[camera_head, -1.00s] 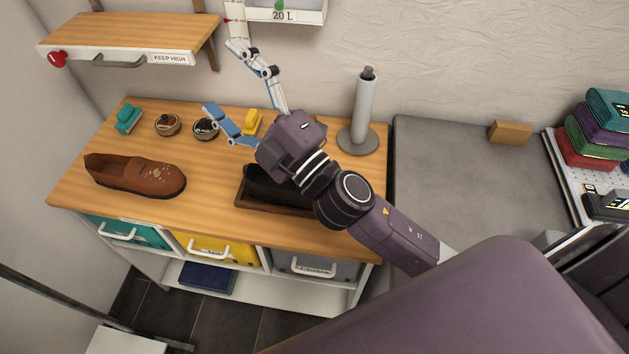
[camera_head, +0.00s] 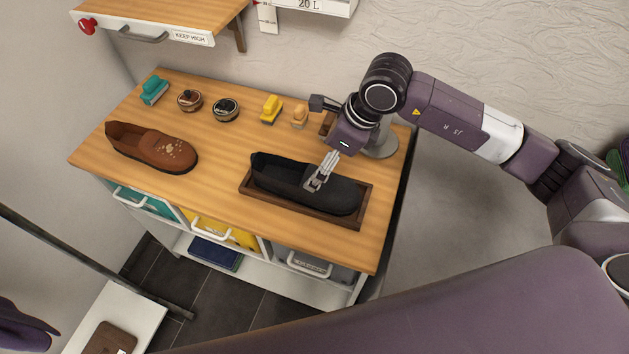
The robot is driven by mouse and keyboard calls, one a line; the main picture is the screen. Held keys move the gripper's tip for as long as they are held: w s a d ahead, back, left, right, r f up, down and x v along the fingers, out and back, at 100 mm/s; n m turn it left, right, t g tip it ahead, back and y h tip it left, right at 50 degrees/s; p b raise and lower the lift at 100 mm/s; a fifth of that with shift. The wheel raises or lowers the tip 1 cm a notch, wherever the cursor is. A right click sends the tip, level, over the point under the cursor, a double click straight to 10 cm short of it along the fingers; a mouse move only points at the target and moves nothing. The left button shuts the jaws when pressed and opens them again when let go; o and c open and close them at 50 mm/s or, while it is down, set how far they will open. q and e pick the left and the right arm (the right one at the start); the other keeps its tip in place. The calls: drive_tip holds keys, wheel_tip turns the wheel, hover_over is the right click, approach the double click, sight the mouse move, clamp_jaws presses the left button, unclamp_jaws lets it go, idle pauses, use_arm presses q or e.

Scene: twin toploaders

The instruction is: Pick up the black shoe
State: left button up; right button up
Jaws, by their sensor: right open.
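The black shoe (camera_head: 278,177) lies in a shallow dark wooden tray (camera_head: 257,199) at the front right of the wooden worktop, its toe toward the lower right. My right gripper (camera_head: 317,178) comes in from the right and points down at the shoe. It is open, and its visible finger overlaps the middle of the shoe near the opening. I cannot tell whether it touches. The gripper hides a little of the shoe's far side. My left gripper is out of view.
A brown shoe (camera_head: 152,148) stands on the left. A teal brush (camera_head: 154,91), two round tins (camera_head: 190,101) (camera_head: 226,110) and a yellow brush (camera_head: 271,109) line the back. A grey post's round base (camera_head: 382,145) is behind my right gripper. A shelf (camera_head: 165,13) overhangs the back left.

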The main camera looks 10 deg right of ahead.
sight(310, 175)
drive_tip(key=p+x, duration=0.1)
drive_tip(key=x, duration=0.2)
drive_tip(key=p+x, duration=0.2)
drive_tip(key=x, duration=0.1)
drive_tip(key=shift+s+a, duration=0.2)
drive_tip(key=shift+w+a+f, duration=0.1)
drive_tip(key=shift+a+f, duration=0.1)
drive_tip(key=shift+f, duration=0.35)
drive_tip(key=c, duration=1.5)
drive_tip(key=shift+r, duration=0.1)
drive_tip(key=shift+c, duration=0.8)
drive_tip(key=shift+w, duration=0.1)
